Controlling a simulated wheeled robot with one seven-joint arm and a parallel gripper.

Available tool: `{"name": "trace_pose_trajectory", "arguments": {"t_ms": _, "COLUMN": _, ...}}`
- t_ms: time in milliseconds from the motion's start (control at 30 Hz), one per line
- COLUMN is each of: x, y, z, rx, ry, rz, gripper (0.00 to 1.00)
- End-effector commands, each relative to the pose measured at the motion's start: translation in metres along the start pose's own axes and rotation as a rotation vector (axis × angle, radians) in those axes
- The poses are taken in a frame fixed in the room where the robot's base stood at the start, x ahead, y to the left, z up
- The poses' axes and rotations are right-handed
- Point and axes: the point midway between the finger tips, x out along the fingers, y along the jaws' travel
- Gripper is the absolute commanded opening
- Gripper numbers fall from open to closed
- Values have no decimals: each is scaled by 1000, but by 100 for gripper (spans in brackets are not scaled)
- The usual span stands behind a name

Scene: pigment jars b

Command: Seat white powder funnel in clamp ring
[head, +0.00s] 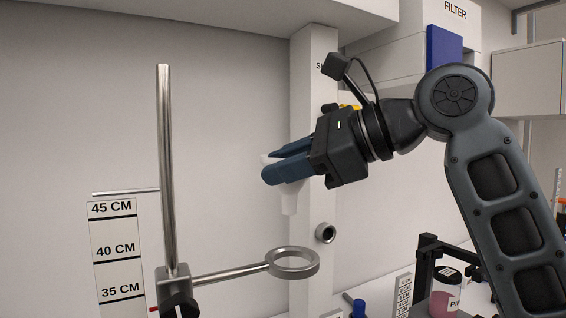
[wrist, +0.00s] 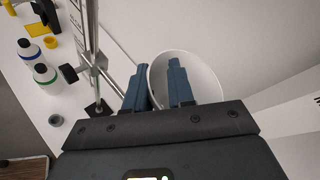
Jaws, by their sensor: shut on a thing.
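The white powder funnel (head: 289,200) is held in my gripper (head: 268,168), with its spout pointing down. In the wrist view, the funnel's wide white mouth (wrist: 205,72) shows, with one finger inside it and one outside, so my gripper (wrist: 160,78) is shut on its wall. The metal clamp ring (head: 293,262) is empty and level, on a rod from an upright stand post (head: 166,170). In the head view the funnel is above the ring, apart from it. How far they are offset in depth I cannot tell.
A height scale (head: 115,250) stands left of the post. A white column (head: 314,110) rises behind the funnel. A jar with pink contents (head: 445,300) sits at lower right. White bottles (wrist: 45,75) and yellow items stand on the bench in the wrist view.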

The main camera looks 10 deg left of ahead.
Motion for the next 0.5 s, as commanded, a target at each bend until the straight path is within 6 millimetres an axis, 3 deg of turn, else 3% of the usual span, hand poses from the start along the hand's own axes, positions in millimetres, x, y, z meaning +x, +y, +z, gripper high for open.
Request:
{"name": "trace_pose_trajectory", "arguments": {"t_ms": 133, "x": -3, "y": 1, "z": 1, "rx": -13, "ry": 21, "rz": 5, "gripper": 0}}
{"name": "trace_pose_trajectory", "arguments": {"t_ms": 500, "x": 8, "y": 18, "z": -25, "rx": -10, "ry": 19, "rz": 6, "gripper": 0}}
